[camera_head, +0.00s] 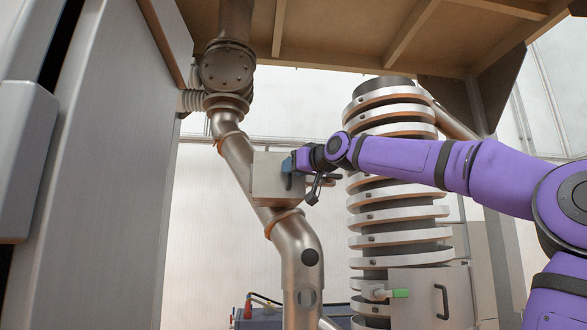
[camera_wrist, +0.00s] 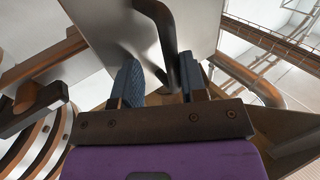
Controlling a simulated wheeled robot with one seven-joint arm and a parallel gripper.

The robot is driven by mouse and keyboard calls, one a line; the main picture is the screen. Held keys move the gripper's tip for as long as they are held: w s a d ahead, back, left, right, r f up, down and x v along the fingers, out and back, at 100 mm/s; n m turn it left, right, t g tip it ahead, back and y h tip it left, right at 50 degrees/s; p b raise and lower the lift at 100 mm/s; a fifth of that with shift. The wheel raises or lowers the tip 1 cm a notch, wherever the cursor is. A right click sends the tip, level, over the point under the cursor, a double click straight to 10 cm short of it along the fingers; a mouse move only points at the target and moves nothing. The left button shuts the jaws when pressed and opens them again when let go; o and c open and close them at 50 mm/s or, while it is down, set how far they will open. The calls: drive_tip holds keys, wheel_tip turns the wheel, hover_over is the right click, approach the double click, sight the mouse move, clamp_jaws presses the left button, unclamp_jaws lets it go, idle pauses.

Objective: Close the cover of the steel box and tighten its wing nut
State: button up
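The steel box (camera_head: 265,190) sits on the bent metal pipe in the middle of the head view. My gripper (camera_head: 289,168) is at its right side, with blue fingers against or just in front of it. In the wrist view a flat steel plate (camera_wrist: 105,30) with a dark curved handle (camera_wrist: 160,18) lies ahead. My gripper (camera_wrist: 162,84) has its fingers apart, and the handle's lower end is between them, nearer the right finger. A gap shows by the left finger. I cannot tell how far the cover stands open. I cannot make out the wing nut.
A ringed column (camera_head: 400,215) stands behind my arm on the right. Below it are a green-tipped lever (camera_head: 390,293) and a panel with a handle (camera_head: 442,300). A large grey cabinet (camera_head: 100,170) fills the left. A wooden platform (camera_head: 360,35) hangs overhead.

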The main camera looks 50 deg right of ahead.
drive_tip(key=shift+s, duration=0.1)
drive_tip(key=s+a, duration=0.2)
drive_tip(key=s, duration=0.8)
drive_tip(key=shift+s, duration=0.25)
